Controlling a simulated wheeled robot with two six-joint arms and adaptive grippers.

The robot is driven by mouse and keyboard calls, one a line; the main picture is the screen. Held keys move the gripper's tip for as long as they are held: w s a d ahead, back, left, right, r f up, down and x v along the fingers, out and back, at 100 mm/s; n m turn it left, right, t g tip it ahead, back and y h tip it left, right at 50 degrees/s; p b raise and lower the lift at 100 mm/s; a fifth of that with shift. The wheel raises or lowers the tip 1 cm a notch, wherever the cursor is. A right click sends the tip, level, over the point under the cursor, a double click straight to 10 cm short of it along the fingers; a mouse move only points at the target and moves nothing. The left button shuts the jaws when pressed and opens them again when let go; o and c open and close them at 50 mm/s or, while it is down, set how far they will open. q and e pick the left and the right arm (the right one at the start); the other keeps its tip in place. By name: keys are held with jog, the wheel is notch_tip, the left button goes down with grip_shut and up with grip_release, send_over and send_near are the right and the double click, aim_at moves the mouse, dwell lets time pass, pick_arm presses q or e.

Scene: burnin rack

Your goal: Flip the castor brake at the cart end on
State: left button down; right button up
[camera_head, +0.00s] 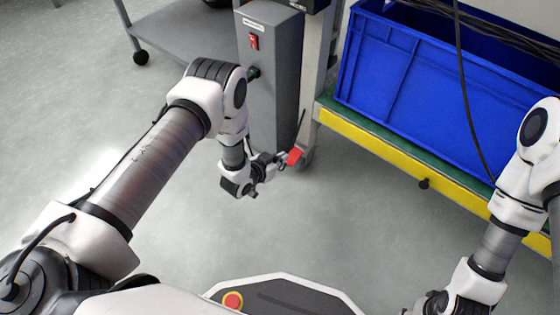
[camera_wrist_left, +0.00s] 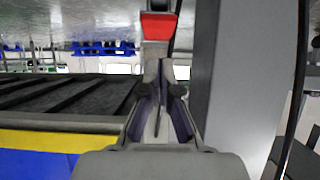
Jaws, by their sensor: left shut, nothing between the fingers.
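The castor brake shows as a red tab (camera_head: 295,157) low at the foot of the grey rack post, beside the castor (camera_head: 306,160). In the left wrist view the red tab (camera_wrist_left: 158,26) lies straight beyond my fingertips. My left gripper (camera_head: 281,160) is shut and empty, right beside the tab; in the left wrist view its fingers (camera_wrist_left: 158,70) are together. I cannot tell whether the fingertips touch the tab. My right gripper (camera_head: 432,303) is partly in view at the lower right edge, and its fingers cannot be made out.
A grey cabinet (camera_head: 272,95) with a red switch (camera_head: 254,41) stands just behind my left wrist. A blue crate (camera_head: 400,85) sits on a green surface with a yellow edge (camera_head: 385,150) to the right. Black cables hang there. The floor (camera_head: 340,225) in front is clear.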

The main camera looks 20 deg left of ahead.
pick_arm(q)
jog(key=s+a+p, duration=0.3)
jog(key=s, duration=0.6)
jog(key=shift+a+f, duration=0.15)
jog(key=shift+f, duration=0.2)
jog(key=w+d+r+p, duration=0.1)
jog(key=w+r, duration=0.2)
jog(key=r, duration=0.4)
jog(key=s+a+r+n+g+y+p, duration=0.15)
jog(key=s+g, duration=0.45)
jog(key=s, duration=0.8)
jog(key=s+a+r+n+g+y, duration=0.1)
jog(key=s+a+n+g+y, duration=0.35)
jog(key=s, duration=1.05)
notch_tip(320, 180, up, 37)
jog(key=d+m+g+h+p, duration=0.1)
jog(key=d+p, duration=0.1)
jog(key=p, duration=3.5)
jog(key=shift+w+d+f+m+h, duration=0.2)
jog(key=shift+w+m+h, duration=0.1)
jog(key=shift+w, duration=0.1)
